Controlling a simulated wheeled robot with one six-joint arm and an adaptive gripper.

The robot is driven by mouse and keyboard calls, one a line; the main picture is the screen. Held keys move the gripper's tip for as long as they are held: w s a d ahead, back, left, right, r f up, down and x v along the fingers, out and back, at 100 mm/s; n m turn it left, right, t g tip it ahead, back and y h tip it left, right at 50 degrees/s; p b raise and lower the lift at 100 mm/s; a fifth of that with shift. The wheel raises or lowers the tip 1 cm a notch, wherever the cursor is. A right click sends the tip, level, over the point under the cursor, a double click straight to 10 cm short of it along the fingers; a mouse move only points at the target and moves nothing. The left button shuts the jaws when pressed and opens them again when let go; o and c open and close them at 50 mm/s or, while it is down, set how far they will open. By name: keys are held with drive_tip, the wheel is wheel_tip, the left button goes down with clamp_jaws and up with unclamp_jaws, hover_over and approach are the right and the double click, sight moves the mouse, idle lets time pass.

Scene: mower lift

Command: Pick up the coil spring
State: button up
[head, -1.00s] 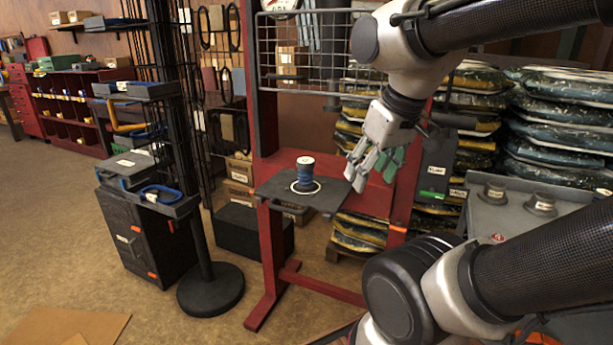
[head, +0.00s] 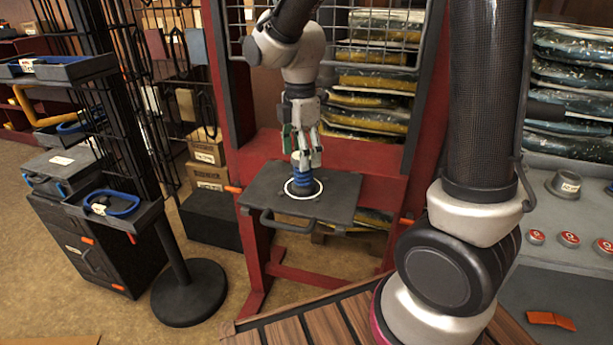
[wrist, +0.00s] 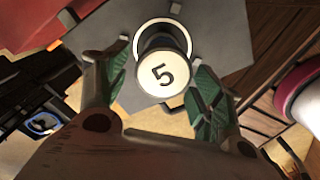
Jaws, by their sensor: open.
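My gripper (head: 303,150) points down from above, right over the spring, and is open. In the wrist view its green-padded fingers (wrist: 161,90) stand to the left and right of the cap. The fingers hide the spring's upper part in the head view, and I cannot tell whether they touch it.
The red frame (head: 225,100) rises behind the plate, with a wire grid panel above. A black stand with trays (head: 110,205) is at left. A grey control panel with red buttons (head: 569,239) is at right. The plate around the spring is clear.

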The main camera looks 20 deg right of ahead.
sight(303, 173)
drive_tip(key=f, duration=0.6)
drive_tip(key=shift+d+f, duration=0.15)
drive_tip(key=shift+d, duration=0.1)
drive_tip(key=c, duration=1.3)
